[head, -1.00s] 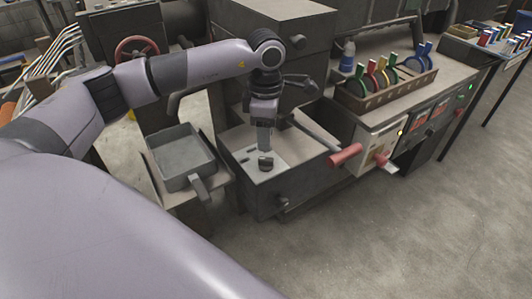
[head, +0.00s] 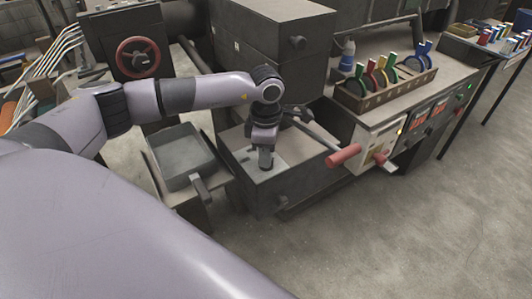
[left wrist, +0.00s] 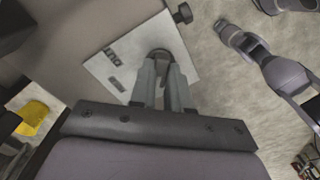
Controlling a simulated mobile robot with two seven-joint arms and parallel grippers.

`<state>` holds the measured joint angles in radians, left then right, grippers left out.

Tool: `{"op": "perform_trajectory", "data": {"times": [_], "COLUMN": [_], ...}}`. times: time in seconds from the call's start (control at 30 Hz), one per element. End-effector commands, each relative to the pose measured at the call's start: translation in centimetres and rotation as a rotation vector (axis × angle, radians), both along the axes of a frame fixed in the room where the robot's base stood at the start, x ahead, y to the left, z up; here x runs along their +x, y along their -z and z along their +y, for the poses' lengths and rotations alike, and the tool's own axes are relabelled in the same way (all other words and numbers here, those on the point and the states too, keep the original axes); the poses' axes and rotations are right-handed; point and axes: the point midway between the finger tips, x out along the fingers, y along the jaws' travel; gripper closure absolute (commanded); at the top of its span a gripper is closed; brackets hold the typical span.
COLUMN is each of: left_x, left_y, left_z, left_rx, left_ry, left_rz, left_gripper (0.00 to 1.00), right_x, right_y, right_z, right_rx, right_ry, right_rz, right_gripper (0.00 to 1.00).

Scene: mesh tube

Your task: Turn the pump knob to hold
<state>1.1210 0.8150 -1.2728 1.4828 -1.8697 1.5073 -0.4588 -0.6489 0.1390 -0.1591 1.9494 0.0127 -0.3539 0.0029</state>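The pump knob (left wrist: 160,55) is a dark round knob on a pale plate (left wrist: 113,55) with dark lettering, which I cannot read. The plate (head: 283,153) lies on top of a dark metal box in the head view, where my gripper covers most of the knob. My left gripper (left wrist: 163,66) points down at the knob, its two fingers on either side of it with a narrow gap between them. It also shows in the head view (head: 266,163). I cannot tell whether the fingers press on the knob. A lavender arm, seemingly my right, shows in the left wrist view; its gripper end (left wrist: 228,32) is unclear.
A grey tray (head: 180,158) stands left of the box. A red-handled lever (head: 343,156) sticks out at the right, beside a panel with another red handle (head: 384,161). The floor in front is clear.

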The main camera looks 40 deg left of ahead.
Motion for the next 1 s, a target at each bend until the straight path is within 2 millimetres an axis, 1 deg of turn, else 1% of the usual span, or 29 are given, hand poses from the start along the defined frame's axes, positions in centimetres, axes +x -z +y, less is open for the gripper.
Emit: {"op": "perform_trajectory", "data": {"times": [0.27,0.47,1.0], "left_x": [0.0,0.0,0.1], "left_y": [0.0,0.1,0.1], "left_z": [0.0,0.0,-0.1], "left_rx": [-0.001,-0.001,-0.002], "left_ry": [0.026,0.116,0.576], "left_rz": [0.0,-0.003,-0.004], "left_gripper": [1.0,1.0,1.0], "right_x": [0.0,0.0,0.0], "right_y": [0.3,1.2,4.6], "right_z": [0.0,0.0,0.0], "right_rx": [0.0,0.0,0.0], "right_ry": [0.0,0.0,0.0], "right_rz": [0.0,0.0,0.0], "right_gripper": [1.0,1.0,1.0]}}
